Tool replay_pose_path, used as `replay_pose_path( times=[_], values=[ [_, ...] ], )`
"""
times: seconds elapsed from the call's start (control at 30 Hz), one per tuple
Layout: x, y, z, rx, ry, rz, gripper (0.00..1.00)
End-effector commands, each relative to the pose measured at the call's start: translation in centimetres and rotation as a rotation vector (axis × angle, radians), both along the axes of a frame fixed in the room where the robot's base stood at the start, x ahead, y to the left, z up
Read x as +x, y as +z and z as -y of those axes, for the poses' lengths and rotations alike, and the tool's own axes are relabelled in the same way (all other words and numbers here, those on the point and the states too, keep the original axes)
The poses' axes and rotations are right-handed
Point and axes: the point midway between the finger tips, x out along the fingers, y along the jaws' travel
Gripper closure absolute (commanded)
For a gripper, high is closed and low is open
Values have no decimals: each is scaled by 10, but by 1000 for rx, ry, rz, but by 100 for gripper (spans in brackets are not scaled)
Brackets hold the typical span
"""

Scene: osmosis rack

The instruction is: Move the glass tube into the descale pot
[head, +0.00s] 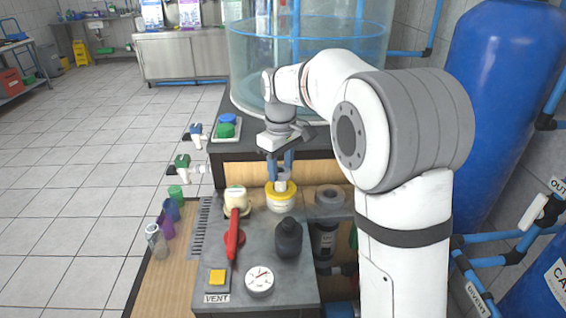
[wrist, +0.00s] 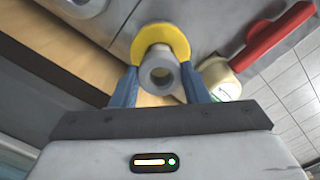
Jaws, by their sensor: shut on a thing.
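My gripper (head: 281,163) points down above the rack with its blue fingers on both sides of a grey-white hollow piece (head: 281,180). In the wrist view my gripper (wrist: 161,88) is shut on this piece (wrist: 160,73), over a yellow ring (wrist: 163,39). The ring tops a white body (head: 280,202); I cannot tell whether the held piece is joined to it. A clear, glass-like tube (head: 156,241) stands upright at the rack's left, well apart from my gripper. No pot is readably labelled descale; a grey-rimmed vessel (head: 329,197) stands right of my gripper.
A red-handled valve (head: 234,236), a black bottle (head: 288,238), a gauge (head: 260,281) and a yellow button (head: 217,277) crowd the grey panel. Green, blue and purple cups line the left edge. A large clear tank (head: 310,40) stands behind my gripper.

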Motion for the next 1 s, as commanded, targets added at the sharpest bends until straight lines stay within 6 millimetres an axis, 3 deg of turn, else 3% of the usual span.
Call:
replay_pose_path(
  times=[1.0],
  values=[
    [0,-21,0,0,-1,1,72]
  ],
)
